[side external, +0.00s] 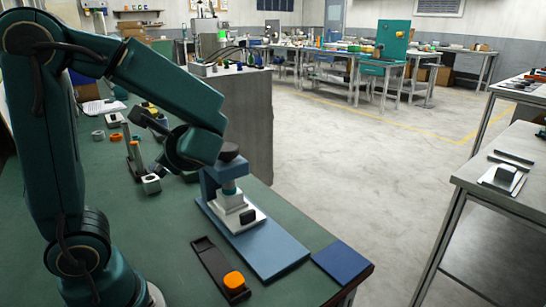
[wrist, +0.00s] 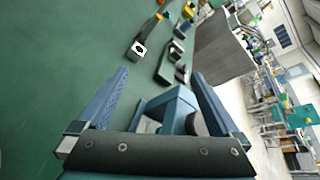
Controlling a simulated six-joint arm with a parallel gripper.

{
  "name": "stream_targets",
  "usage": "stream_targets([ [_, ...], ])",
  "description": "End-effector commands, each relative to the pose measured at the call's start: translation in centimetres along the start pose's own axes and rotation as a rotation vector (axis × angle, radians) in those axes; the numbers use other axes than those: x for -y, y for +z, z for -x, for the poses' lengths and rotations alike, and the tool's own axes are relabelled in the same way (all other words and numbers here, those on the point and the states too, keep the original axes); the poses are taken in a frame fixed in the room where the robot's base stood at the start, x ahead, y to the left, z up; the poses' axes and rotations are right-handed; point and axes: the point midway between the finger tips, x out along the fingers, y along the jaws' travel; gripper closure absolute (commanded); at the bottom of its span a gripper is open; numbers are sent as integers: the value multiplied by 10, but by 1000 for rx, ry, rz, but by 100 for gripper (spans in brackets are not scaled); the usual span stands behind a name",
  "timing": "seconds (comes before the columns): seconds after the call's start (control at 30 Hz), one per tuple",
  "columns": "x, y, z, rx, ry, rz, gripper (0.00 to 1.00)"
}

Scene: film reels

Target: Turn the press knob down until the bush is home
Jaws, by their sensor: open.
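The press stands on a blue base plate (side external: 275,250) near the bench's front corner. Its blue frame (side external: 209,180) carries a dark round knob (side external: 230,151) on top. Below the knob a pale spindle runs down to a white stepped block (side external: 236,214) with a small black piece on its front. I cannot make out the bush for certain or how deep it sits. My gripper (wrist: 161,76) is open in the wrist view, its two blue fingers apart. The press frame (wrist: 172,99) and dark knob (wrist: 198,122) show between them, nearer the palm. In the side view the fingers are hidden.
A blue pad (side external: 342,261) lies at the bench corner. A metal block with a hole (side external: 151,184) and several small parts stand farther back.

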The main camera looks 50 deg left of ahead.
Motion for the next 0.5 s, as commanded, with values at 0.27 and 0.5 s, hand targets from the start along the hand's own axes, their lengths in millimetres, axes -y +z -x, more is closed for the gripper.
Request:
stream_targets([
  [0.27,-67,-24,52,-384,342,512,0],
  [0.5,-80,-64,135,-778,663,944,0],
])
